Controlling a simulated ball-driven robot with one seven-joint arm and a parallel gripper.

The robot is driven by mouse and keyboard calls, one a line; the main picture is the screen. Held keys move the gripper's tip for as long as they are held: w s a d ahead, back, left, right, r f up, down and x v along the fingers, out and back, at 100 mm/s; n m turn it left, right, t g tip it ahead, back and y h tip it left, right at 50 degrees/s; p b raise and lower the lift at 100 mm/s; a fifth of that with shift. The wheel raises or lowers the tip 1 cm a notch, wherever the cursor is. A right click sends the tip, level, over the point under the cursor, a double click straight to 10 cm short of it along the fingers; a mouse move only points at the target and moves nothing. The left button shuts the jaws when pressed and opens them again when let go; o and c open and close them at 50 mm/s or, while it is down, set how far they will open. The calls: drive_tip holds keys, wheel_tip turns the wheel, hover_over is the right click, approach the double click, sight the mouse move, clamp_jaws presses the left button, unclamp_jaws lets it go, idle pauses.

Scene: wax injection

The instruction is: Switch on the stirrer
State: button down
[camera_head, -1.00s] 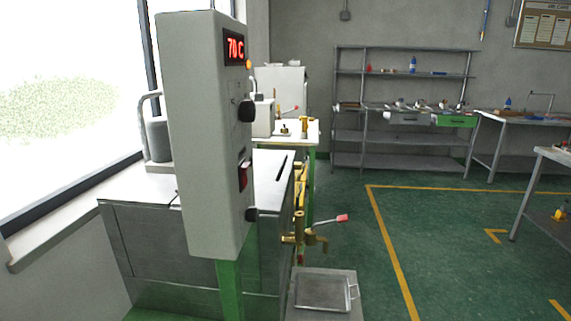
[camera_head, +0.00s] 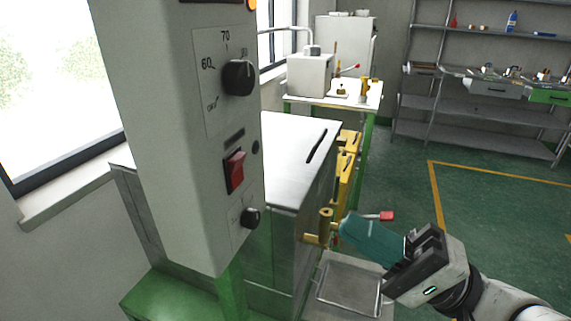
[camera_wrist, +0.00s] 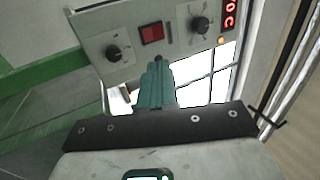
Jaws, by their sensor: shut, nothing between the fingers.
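The grey control box (camera_head: 165,120) fills the left of the head view. On its face are an upper black knob (camera_head: 238,77) with a temperature scale, a red rocker switch (camera_head: 235,171) and a lower black knob (camera_head: 250,217). In the wrist view the red switch (camera_wrist: 152,33) sits between the lower knob (camera_wrist: 113,53) and the upper knob (camera_wrist: 199,25). My gripper (camera_head: 347,224) has teal fingers, is shut and empty, and is to the right of the box, apart from it. In the wrist view my fingertips (camera_wrist: 157,56) point towards the panel, just below the red switch.
A steel tank (camera_head: 290,150) stands behind the box, with a brass valve (camera_head: 322,226) and red-tipped lever (camera_head: 386,215) beside my fingers. A metal tray (camera_head: 350,284) lies below. A bench (camera_head: 350,95) and shelves (camera_head: 470,105) stand farther back. Green floor (camera_head: 500,215) is open on the right.

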drive_tip(key=shift+r, duration=0.15)
drive_tip(key=p, duration=0.4)
approach(241, 160)
drive_tip(key=x, duration=0.5)
drive_tip(key=shift+a+r, duration=0.1)
drive_tip(key=shift+a, duration=0.05)
drive_tip(key=shift+w+a+r+p, duration=0.15)
drive_tip(key=shift+w+a+p, duration=0.15)
drive_tip(key=shift+a, duration=0.35)
